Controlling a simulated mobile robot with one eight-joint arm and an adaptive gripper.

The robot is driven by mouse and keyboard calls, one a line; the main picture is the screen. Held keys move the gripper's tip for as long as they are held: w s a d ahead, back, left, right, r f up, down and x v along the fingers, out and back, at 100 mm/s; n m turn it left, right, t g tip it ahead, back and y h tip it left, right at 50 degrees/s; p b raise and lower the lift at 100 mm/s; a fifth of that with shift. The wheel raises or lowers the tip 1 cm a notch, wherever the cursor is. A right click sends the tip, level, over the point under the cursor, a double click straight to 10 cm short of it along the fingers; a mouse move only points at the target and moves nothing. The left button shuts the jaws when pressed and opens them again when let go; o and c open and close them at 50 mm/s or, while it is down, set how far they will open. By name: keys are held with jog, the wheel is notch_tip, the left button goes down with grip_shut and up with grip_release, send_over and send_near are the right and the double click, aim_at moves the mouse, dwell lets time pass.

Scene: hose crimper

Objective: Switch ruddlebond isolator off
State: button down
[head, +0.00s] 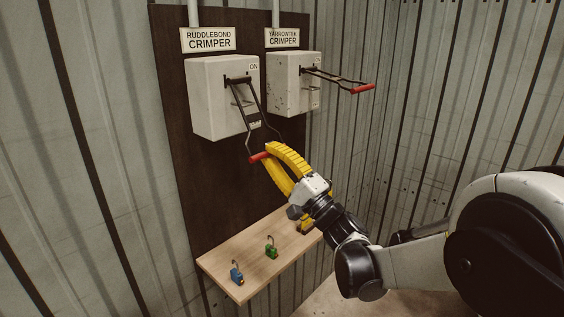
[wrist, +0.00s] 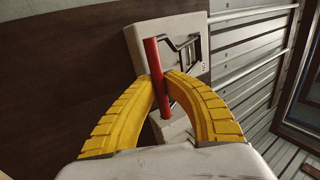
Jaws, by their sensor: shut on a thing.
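The ruddlebond isolator is a pale grey box (head: 222,112) under the label "RUDDLEBOND CRIMPER" (head: 208,39), with "ON" at its upper right corner. Its dark U-shaped lever (head: 239,98) slopes down and outward from the box front to a red grip (head: 259,157). My gripper (head: 268,153) has its yellow fingers shut on the red grip. In the wrist view the red grip (wrist: 154,58) stands between the two fingertips (wrist: 161,88). The fingers hide part of the grip.
The yarrowtek isolator (head: 290,88) is close on the right, its lever sticking out to a red grip (head: 363,88). A wooden shelf (head: 245,262) below holds a blue padlock (head: 237,275) and a green padlock (head: 271,251). My arm hides the shelf's right end.

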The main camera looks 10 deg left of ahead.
jog(key=w+a+f+b, duration=0.1)
jog(key=w+a, duration=0.3)
jog(key=a, duration=0.4)
jog(key=shift+w+a+f, duration=0.15)
jog(key=shift+w+f, duration=0.25)
jog(key=shift+f, duration=0.4)
jog(key=c, duration=1.4)
grip_release()
jog(key=shift+w+a+f, duration=0.1)
jog(key=shift+a, duration=0.1)
jog(key=shift+d, duration=0.1)
jog(key=v, duration=1.2)
